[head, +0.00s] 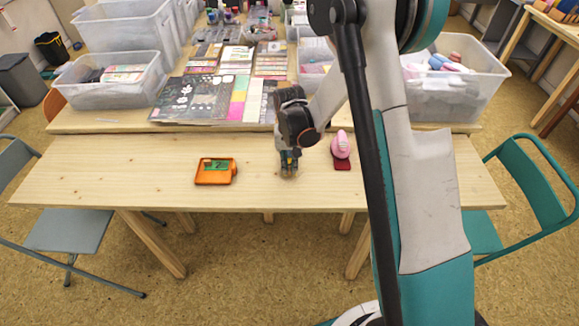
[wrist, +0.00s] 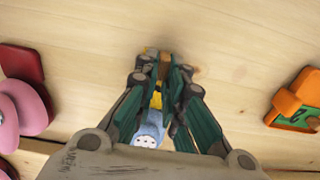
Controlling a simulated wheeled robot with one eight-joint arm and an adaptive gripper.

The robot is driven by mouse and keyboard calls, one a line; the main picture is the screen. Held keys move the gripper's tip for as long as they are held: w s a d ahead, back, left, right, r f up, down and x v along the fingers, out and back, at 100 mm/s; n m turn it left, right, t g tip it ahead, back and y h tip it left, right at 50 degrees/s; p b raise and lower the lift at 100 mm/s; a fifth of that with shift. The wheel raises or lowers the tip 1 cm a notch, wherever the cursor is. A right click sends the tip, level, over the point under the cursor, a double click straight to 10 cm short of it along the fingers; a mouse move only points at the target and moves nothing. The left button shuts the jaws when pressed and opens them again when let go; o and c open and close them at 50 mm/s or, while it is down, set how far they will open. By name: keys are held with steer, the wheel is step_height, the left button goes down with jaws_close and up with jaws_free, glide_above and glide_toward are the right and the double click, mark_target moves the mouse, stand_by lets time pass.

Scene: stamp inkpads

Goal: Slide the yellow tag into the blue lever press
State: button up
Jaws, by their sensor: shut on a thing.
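My gripper (wrist: 164,72) points down at the middle of the table, its fingers closed around the yellow tag (wrist: 152,52). Only small yellow patches of the tag show between and beside the fingertips. The blue lever press (wrist: 149,130) shows as a pale blue rounded body with a whitish end, partly hidden between the fingers, close behind the tag. I cannot tell whether the tag is inside the press or only next to it. In the head view my gripper (head: 288,165) hides most of both.
An orange holder (head: 229,179) with a green piece marked 2 (head: 215,165) lies to the left. A pink press (head: 341,145) with a red base (head: 342,165) stands close on the right. Clear bins and papers fill the table behind. The front table's far left is bare.

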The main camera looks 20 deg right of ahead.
steer(key=shift+w+d, duration=0.2)
steer(key=shift+w, duration=0.4)
steer(key=shift+w+d, duration=0.2)
steer(key=shift+w, duration=0.4)
steer(key=o, duration=0.8)
steer(key=shift+r+p, duration=1.85)
steer(key=shift+r, duration=1.65)
steer(key=shift+r, duration=0.1)
